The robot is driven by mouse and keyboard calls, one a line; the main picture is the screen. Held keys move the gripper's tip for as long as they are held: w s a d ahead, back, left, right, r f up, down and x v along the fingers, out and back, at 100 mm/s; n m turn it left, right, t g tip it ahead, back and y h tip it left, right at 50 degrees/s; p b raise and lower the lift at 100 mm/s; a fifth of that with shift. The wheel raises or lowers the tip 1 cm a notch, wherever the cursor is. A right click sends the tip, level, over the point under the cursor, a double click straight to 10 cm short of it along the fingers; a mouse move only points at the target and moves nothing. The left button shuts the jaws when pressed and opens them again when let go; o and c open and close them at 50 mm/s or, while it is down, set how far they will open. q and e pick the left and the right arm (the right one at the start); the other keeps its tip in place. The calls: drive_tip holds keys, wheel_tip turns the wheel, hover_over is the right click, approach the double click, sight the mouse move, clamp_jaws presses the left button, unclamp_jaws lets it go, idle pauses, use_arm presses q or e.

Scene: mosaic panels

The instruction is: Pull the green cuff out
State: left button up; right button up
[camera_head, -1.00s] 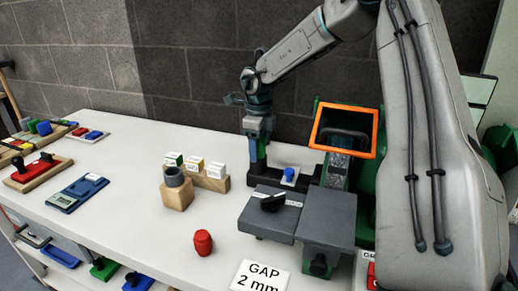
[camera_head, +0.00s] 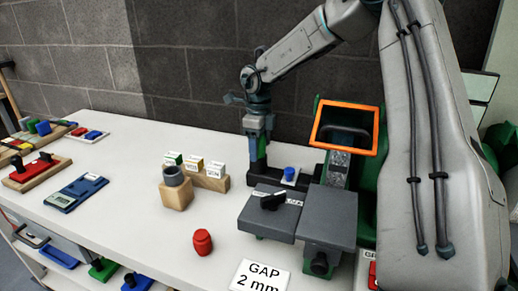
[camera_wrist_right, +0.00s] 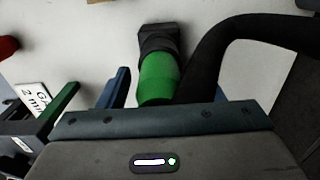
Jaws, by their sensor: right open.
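The green cuff (camera_wrist_right: 160,76) shows in the right wrist view as a bright green cylinder with a wider dark end (camera_wrist_right: 158,40) above it. Its lower part is hidden behind my gripper body. My right gripper is open. One blue finger (camera_wrist_right: 118,88) stands to the left of the cuff, apart from it; only a sliver of blue shows on the right side. In the head view my right gripper (camera_head: 257,148) points down behind the grey machine (camera_head: 327,218); I cannot clearly make out the cuff there. My left gripper is not in view.
A thick black hose (camera_wrist_right: 212,48) curves close to the cuff's right. The orange-framed shield (camera_head: 318,122) stands right of my gripper. A blue button (camera_head: 290,173), wooden block (camera_head: 176,196), red barrel (camera_head: 203,242) and gap card (camera_head: 260,277) are nearby.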

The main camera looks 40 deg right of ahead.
drive_tip(key=c, duration=1.3)
drive_tip(key=shift+r, duration=0.35)
drive_tip(key=shift+r+p, duration=0.5)
drive_tip(key=shift+r, duration=0.15)
drive_tip(key=shift+r+p, duration=1.05)
drive_tip(key=shift+r, duration=0.95)
drive_tip(key=shift+r, duration=0.1)
drive_tip(key=shift+r+p, duration=1.7)
drive_tip(key=shift+r, duration=1.25)
